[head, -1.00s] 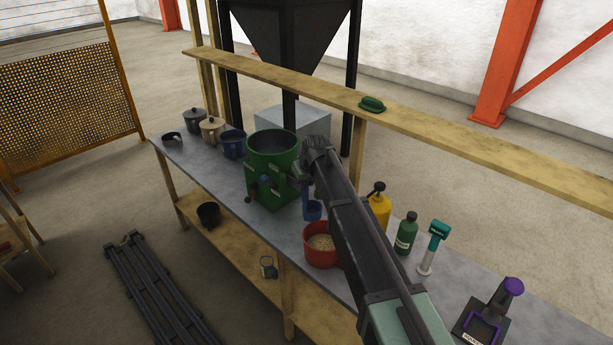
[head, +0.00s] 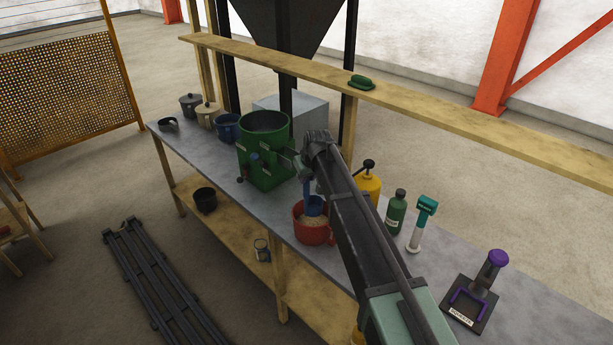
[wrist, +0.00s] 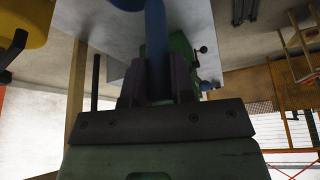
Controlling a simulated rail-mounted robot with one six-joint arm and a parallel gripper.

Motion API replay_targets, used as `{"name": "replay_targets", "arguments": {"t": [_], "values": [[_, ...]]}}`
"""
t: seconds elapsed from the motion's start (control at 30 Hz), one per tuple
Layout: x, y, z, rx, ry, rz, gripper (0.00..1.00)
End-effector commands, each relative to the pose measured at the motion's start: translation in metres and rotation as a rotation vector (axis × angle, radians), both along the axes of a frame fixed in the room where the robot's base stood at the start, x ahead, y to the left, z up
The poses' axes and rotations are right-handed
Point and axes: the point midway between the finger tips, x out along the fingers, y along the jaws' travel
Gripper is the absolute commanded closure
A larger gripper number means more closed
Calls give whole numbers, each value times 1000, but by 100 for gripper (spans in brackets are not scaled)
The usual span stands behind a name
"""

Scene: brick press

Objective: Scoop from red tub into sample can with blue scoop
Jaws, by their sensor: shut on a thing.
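The red tub (head: 316,236) stands on the grey bench and holds a pale grainy material. My gripper (wrist: 157,82) is shut on the handle of the blue scoop (wrist: 156,45), which stands between the two fingers. In the head view the blue scoop (head: 314,206) hangs below my gripper, its bowl at the tub's mouth; I cannot tell whether it touches the material. My arm hides part of the gripper there. A small metal can (head: 262,251), possibly the sample can, stands on the lower wooden shelf; its inside is not clear.
A green drum (head: 264,165) with side knobs stands left of the tub. A yellow can (head: 369,185), green bottle (head: 396,212) and teal-topped tool (head: 420,222) stand to the right. A wooden rail (head: 420,107) runs behind the bench. A black pot (head: 204,200) sits on the lower shelf.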

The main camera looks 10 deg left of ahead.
Motion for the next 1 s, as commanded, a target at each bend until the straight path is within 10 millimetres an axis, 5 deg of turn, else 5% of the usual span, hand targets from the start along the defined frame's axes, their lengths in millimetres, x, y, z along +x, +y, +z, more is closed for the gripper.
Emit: {"name": "replay_targets", "arguments": {"t": [1.0], "values": [[0, 0, -103, 0, 0, 0, 100]]}}
